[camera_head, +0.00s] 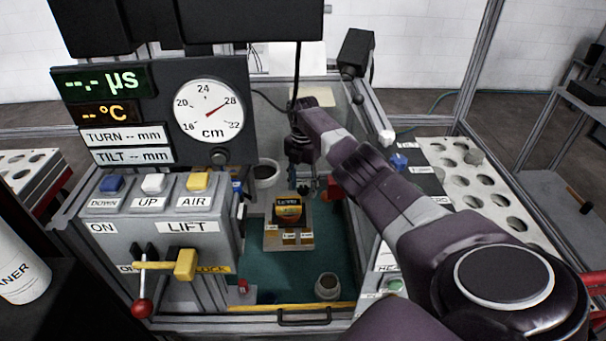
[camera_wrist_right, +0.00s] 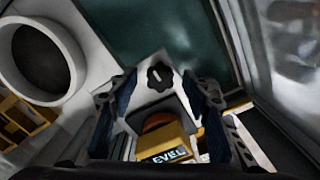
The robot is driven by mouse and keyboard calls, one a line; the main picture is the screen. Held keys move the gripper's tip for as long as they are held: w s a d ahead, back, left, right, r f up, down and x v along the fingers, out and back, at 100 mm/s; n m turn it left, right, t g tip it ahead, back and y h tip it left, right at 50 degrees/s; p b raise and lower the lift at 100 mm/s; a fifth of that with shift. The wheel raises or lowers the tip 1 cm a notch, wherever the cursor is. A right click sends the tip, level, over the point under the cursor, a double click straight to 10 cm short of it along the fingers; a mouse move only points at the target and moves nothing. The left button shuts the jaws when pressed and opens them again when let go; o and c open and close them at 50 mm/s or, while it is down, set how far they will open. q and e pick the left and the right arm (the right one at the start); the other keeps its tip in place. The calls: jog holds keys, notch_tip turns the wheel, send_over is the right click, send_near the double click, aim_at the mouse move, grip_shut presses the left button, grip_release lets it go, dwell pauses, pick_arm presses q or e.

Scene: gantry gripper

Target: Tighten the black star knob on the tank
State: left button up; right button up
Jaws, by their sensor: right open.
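The black star knob (camera_wrist_right: 160,76) shows in the right wrist view on a pale plate, with a light mark across its middle. My right gripper (camera_wrist_right: 162,92) is open. Its two fingers stand left and right of the knob in that view, and the gap between them looks empty. I cannot tell how far the fingertips are from the knob. In the head view the right gripper (camera_head: 305,184) hangs over the tank's back part, and I cannot make out the knob there. The tank has a green floor (camera_head: 268,275). My left gripper is not in view.
A dark block with an orange label (camera_head: 288,210) stands on a tan plate inside the tank. A control panel with a dial (camera_head: 209,110) is at left, a perforated rack (camera_head: 470,180) at right. Green floor shows around the plate.

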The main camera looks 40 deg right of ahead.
jog(key=c, duration=1.1)
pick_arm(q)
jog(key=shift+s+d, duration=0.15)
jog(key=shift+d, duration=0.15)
pick_arm(e)
jog(key=shift+c, duration=0.2)
